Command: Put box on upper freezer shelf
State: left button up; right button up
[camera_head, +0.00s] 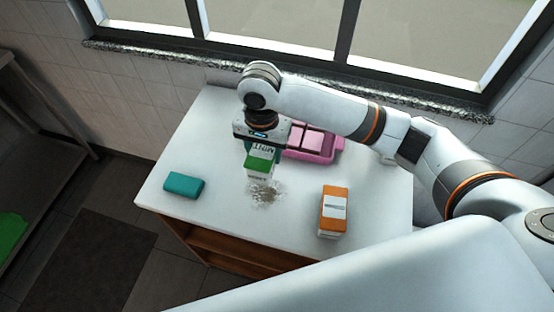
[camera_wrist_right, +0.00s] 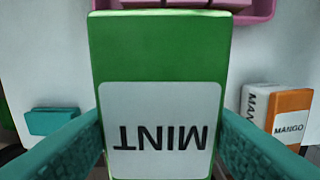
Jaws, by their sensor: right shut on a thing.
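A green and white box labelled MINT (camera_head: 260,165) is in my right gripper (camera_head: 262,150), over the white table in the head view. In the right wrist view the box (camera_wrist_right: 160,60) fills the middle, between the two teal fingers of the right gripper (camera_wrist_right: 160,140). The gripper is shut on it. Whether the box's bottom touches the table is hard to tell. My left gripper is not in view. No freezer or freezer shelf can be made out in these views.
An orange and white box labelled MANGO (camera_head: 334,212) stands right on the white table (camera_head: 225,215). A teal block (camera_head: 184,186) lies at the left. A pink tray (camera_head: 322,155) with pink blocks sits behind. Pale crumbs or a stain (camera_head: 265,194) mark the tabletop.

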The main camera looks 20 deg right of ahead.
jog(key=f, duration=0.4)
jog(key=shift+s+d, duration=0.3)
jog(key=shift+d, duration=0.05)
jog(key=f, duration=0.3)
jog(key=shift+w+a+f+p, duration=0.1)
jog(key=shift+w+a+p, duration=0.1)
jog(key=shift+p, duration=0.15)
jog(key=shift+s+f, duration=0.1)
jog(key=shift+f, duration=0.4)
jog(key=o, duration=1.2)
jog(key=shift+f, duration=0.1)
